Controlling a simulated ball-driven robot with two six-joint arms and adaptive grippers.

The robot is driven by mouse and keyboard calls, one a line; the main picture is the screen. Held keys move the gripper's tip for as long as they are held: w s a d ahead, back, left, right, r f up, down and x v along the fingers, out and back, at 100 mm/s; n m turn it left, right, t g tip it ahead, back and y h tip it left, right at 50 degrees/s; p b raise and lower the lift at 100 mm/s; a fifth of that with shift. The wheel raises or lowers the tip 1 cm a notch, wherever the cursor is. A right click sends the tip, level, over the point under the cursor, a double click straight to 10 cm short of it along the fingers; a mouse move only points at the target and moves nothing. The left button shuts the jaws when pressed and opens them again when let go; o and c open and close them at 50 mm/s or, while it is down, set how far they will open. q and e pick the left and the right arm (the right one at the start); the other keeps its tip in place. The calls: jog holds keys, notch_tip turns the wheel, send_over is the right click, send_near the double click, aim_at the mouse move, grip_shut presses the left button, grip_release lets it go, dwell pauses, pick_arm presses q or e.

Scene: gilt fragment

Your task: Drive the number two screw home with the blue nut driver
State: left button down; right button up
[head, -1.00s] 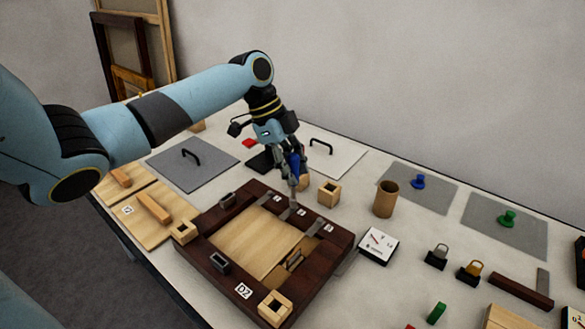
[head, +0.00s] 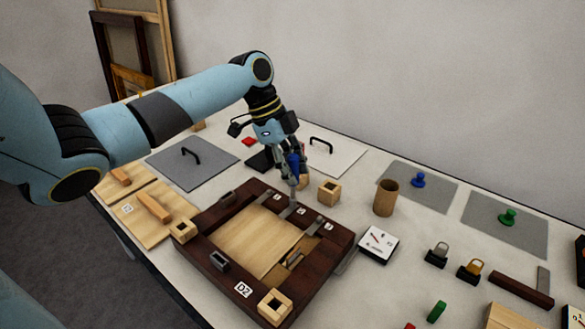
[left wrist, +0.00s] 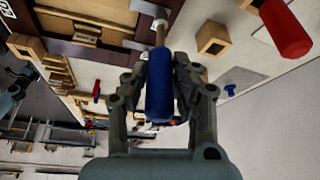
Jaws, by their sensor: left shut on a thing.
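My left gripper (head: 297,172) is shut on the blue nut driver (head: 295,164) and holds it nearly upright over the dark wooden frame (head: 322,262). In the left wrist view, the fingers (left wrist: 160,85) clasp the blue handle (left wrist: 159,95), and the metal shaft (left wrist: 160,33) runs to a grey metal plate (left wrist: 148,8). In the head view the tip is at or just above the middle metal clip (head: 293,204) on the frame's back edge. The screw is hidden at the tip, and I cannot tell how deep it sits. My right gripper is out of view.
A wooden block with a square hole (head: 329,193) and a brown cup (head: 386,198) stand close right of the driver. A white gauge card (head: 379,245) lies right of the frame. A red handle (left wrist: 286,28) shows in the left wrist view. Grey mats (head: 505,226) lie farther right.

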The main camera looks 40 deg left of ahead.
aim_at(295, 155)
pick_arm(q)
jog(key=shift+r, duration=0.15)
jog(key=shift+r+p, duration=2.35)
jog(key=shift+r, duration=0.1)
jog(key=shift+f, duration=0.1)
